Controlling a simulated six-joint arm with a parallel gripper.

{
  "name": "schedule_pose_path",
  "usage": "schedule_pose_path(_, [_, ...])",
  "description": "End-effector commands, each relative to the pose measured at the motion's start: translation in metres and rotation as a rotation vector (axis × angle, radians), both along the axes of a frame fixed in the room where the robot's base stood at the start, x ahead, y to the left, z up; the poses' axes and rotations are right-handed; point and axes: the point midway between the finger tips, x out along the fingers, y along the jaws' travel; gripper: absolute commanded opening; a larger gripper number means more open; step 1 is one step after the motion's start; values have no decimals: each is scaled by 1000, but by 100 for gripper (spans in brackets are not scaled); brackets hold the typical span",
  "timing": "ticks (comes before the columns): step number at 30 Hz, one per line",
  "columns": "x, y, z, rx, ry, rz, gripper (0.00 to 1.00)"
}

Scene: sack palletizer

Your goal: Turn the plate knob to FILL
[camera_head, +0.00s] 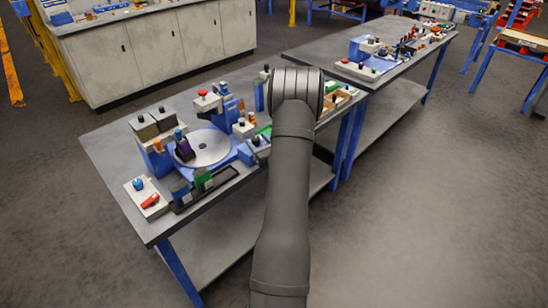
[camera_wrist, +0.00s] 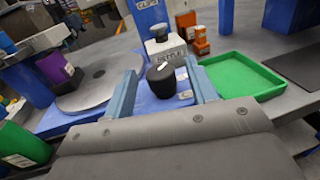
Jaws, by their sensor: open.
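A black round knob (camera_wrist: 162,82) with a white mark on top stands on a blue base in the wrist view. A small pale label (camera_wrist: 185,94) lies beside it, its text too small to read. My gripper (camera_wrist: 160,66) is open, with one blue-grey finger on each side of the knob. I cannot tell whether either finger touches it. The grey round plate (camera_wrist: 97,88) is left of the knob; the plate also shows in the head view (camera_head: 207,150). In the head view my arm hides the gripper.
A white box (camera_wrist: 168,47) with a dark top button stands behind the knob, beside orange blocks (camera_wrist: 201,43). A green tray (camera_wrist: 240,78) is to the right. A purple container (camera_wrist: 55,68) stands at the plate's left. A control box (camera_head: 146,198) is at the table's left corner.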

Motion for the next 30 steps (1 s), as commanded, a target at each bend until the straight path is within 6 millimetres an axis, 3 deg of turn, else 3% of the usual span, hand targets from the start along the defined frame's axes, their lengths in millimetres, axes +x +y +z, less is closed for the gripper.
schedule_pose_path(9, [-67, -46, 0, 2, 2, -5, 52])
schedule_pose_path(15, [-98, -67, 0, 2, 1, -4, 52])
schedule_pose_path(21, [-112, -75, 0, 1, 1, -1, 52])
schedule_pose_path(30, [-114, -76, 0, 1, -1, 0, 52])
